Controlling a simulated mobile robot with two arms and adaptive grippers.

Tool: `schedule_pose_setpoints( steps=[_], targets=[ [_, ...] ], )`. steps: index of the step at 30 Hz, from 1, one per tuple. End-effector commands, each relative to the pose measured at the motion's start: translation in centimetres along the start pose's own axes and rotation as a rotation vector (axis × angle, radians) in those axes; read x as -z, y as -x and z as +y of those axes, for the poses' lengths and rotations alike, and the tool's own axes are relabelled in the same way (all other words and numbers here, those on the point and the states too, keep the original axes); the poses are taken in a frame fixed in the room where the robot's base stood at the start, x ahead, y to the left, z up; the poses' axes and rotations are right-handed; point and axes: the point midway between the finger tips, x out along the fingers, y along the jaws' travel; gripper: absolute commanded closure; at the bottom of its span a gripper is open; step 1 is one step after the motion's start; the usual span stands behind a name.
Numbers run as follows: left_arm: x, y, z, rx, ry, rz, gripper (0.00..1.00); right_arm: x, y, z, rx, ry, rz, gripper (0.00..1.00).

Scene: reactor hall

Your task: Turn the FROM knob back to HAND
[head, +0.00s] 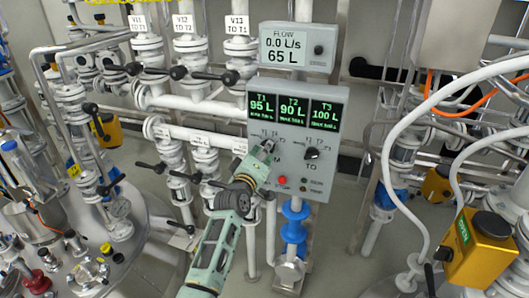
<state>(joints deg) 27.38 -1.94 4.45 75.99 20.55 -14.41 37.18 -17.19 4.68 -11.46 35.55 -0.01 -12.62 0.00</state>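The grey control panel (328,184) stands in the middle of the head view. My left arm comes up from the lower left, and its gripper (267,149) is at the panel's left side, over the place where the FROM knob sits. The gripper covers most or all of that knob, so its pointer direction is hidden. I cannot tell whether the fingers are closed on the knob or touching it. The black TO knob (311,153) shows uncovered to the right. My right gripper is not in view.
Above the knobs are green displays (293,108) reading T1 95 L, T2 90 L and T3 100 L. The flow meter (297,47) reads 0.0 L/s, 65 L. A red button (281,180) sits below the gripper. White valve pipes crowd the left; a white hose (388,170) hangs at right.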

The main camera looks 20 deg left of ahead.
Motion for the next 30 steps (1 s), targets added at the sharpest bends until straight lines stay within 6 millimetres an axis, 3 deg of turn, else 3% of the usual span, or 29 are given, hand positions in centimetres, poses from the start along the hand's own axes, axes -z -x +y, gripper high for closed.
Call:
schedule_pose_setpoints(
  steps=[8, 24, 30],
  targets=[
    [-0.1, 1.1, -0.1, 0.0, 0.0, 0.0, 0.72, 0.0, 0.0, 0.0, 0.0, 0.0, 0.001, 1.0],
    [-0.1, 10.3, -0.1, 0.002, 0.0, -0.001, 0.72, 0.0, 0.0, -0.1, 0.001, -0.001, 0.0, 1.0],
    [0.0, 11.8, 0.0, 0.0, 0.0, 0.0, 0.72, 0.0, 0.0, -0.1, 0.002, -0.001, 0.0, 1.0]
  ],
)
